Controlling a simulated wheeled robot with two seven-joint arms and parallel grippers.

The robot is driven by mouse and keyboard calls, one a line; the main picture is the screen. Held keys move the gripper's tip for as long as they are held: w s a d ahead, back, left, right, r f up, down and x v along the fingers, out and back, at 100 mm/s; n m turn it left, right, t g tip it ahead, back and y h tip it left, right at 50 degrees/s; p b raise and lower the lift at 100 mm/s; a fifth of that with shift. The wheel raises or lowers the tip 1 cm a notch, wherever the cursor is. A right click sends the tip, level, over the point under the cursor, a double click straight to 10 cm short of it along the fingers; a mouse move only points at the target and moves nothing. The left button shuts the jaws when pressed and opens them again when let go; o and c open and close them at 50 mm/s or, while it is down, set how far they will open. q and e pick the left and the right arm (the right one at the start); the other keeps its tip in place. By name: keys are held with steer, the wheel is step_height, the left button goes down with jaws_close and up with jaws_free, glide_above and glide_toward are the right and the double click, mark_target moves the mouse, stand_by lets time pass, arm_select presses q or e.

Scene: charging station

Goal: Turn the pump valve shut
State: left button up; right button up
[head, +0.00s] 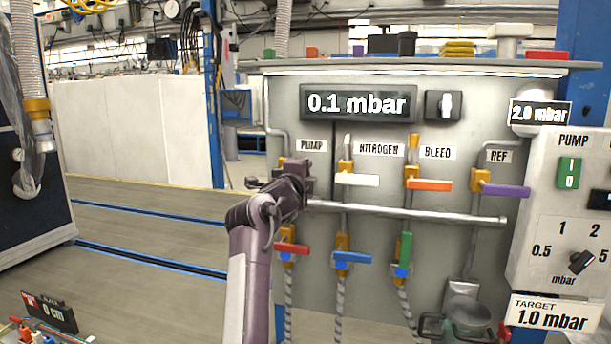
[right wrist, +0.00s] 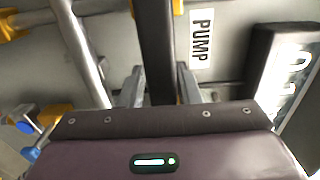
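The pump valve is under the PUMP label (head: 311,145) on the grey panel. In the head view its handle is hidden behind my right gripper (head: 300,172). In the right wrist view a dark bar, seemingly the pump valve handle (right wrist: 155,50), runs between the two fingers of my right gripper (right wrist: 160,80). The fingers lie close along both sides of it; whether they press on it is unclear. A bit of yellow valve body (right wrist: 177,6) shows beyond, beside the PUMP label (right wrist: 201,38). The gauge (head: 358,104) reads 0.1 mbar. My left gripper is out of view.
Neighbouring handles are white nitrogen (head: 357,180), orange bleed (head: 430,185) and purple ref (head: 506,191). A horizontal metal rail (head: 420,212) crosses the panel just below them. Red (head: 292,248), blue (head: 352,258) and green (head: 405,249) handles sit lower. Open floor lies left.

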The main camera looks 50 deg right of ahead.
steer(key=shift+o, duration=1.2)
steer(key=b+v, duration=0.1)
steer(key=v, duration=0.7)
steer(key=shift+b, duration=0.4)
